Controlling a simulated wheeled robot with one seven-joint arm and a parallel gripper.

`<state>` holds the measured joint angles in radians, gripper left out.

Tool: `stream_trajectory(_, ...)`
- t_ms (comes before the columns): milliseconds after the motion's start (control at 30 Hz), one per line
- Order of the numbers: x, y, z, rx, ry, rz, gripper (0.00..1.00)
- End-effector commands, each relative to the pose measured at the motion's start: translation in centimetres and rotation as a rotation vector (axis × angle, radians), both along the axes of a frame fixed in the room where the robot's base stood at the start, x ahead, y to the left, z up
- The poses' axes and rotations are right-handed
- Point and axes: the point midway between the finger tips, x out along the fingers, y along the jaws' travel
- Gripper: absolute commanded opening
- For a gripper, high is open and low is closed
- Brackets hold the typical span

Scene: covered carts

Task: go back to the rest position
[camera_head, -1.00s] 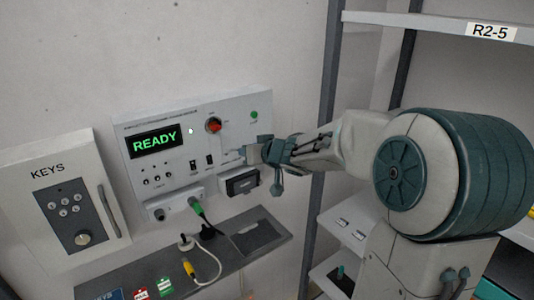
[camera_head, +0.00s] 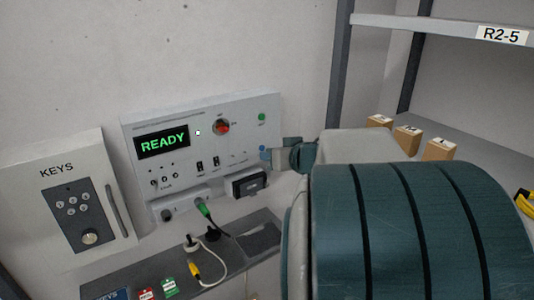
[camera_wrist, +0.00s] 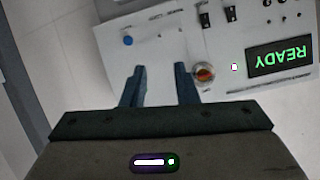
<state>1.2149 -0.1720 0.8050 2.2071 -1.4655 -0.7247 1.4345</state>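My gripper (camera_wrist: 159,82) shows in the wrist view with its two blue-grey fingers apart and nothing between them. Beyond the fingers is the control panel (camera_wrist: 218,25), upside down, with its READY display (camera_wrist: 282,58) and red knob (camera_wrist: 205,73). In the head view my arm fills the lower right and hides most of the gripper. The panel (camera_head: 222,110) stands left of my arm, and its display (camera_head: 163,141) reads READY in green. I cannot tell in the head view how far the fingers are from the panel.
A KEYS cabinet (camera_head: 30,190) hangs left of the panel. A narrow shelf (camera_head: 140,275) below carries cables and small tags. At right a rack labelled R2-5 (camera_head: 502,35) holds several small cardboard boxes (camera_head: 407,138). The wall above the panel is bare.

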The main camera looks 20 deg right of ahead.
Motion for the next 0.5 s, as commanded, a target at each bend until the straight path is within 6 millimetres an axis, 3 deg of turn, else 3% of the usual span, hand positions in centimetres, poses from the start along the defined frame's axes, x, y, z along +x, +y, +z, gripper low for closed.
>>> stream_trajectory(267, 0.1, 0.0, 0.0, -0.006, -0.004, -0.009, 0.27)
stream_trajectory(500, 0.1, -1.3, 0.6, -0.130, -0.056, -0.168, 0.27)
